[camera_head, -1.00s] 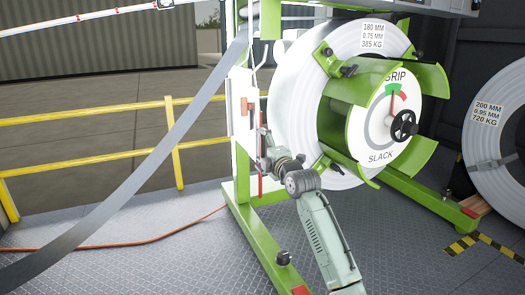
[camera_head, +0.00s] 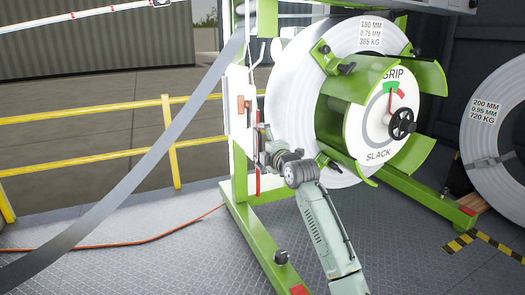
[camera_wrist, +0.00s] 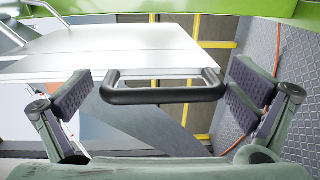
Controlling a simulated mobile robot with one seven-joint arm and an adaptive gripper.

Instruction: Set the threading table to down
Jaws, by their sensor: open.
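A pale grey flat panel (camera_wrist: 130,48) with a black bar handle (camera_wrist: 160,95) fills the middle of the wrist view; it may be the threading table. My gripper (camera_wrist: 162,88) is open, with one padded finger on each side of the handle and a gap at both ends. I cannot tell the depth between fingers and handle. In the head view my gripper (camera_head: 262,145) is at the white upright panel (camera_head: 240,110) on the green machine frame, left of the coil. My gripper hides the handle there.
A white coil (camera_head: 293,100) sits on the green reel with a GRIP/SLACK dial (camera_head: 376,125) and a black handwheel (camera_head: 402,124). A grey strip (camera_head: 150,165) slants down left. A yellow railing (camera_head: 80,118) and an orange cable (camera_head: 110,244) lie left.

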